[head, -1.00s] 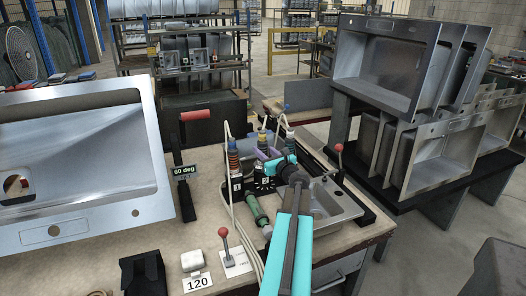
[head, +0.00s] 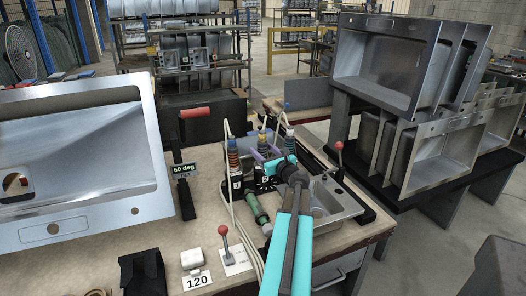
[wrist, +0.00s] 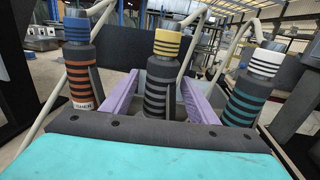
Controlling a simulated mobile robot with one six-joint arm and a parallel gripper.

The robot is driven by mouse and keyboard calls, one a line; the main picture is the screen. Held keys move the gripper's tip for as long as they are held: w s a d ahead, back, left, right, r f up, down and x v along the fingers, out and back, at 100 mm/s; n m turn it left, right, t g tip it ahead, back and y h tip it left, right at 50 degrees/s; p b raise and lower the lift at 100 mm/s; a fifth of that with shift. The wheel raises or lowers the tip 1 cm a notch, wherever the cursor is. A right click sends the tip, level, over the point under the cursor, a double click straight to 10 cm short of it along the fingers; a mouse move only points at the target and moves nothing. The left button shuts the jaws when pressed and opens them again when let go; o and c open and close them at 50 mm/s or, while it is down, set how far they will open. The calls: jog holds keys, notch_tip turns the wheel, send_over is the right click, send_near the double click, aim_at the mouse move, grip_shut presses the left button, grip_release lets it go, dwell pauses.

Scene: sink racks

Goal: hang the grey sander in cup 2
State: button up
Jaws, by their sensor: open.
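The grey sander (wrist: 158,85), a dark upright cylinder with grey bands and a yellow-striped top, stands in the middle of a row of three. In the head view its yellow-striped top (head: 262,137) shows above my gripper. My gripper (head: 268,153) is open, with one purple finger on each side of the sander in the wrist view and a gap visible beside it. Cup 2 (head: 265,183) is in the middle of the rack, below the sander. In the wrist view my own gripper body hides the cup and the sander's lower end.
An orange-banded sander (wrist: 80,65) stands to the left and a teal-banded one (wrist: 246,88) to the right, both close to my fingers. Pale hoses loop around them. A green cylinder (head: 258,212) lies in front of the rack, and a small sink (head: 335,203) sits right.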

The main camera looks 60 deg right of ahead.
jog(key=shift+s, duration=0.1)
jog(key=shift+p+v, duration=0.4)
jog(key=shift+v, duration=6.4)
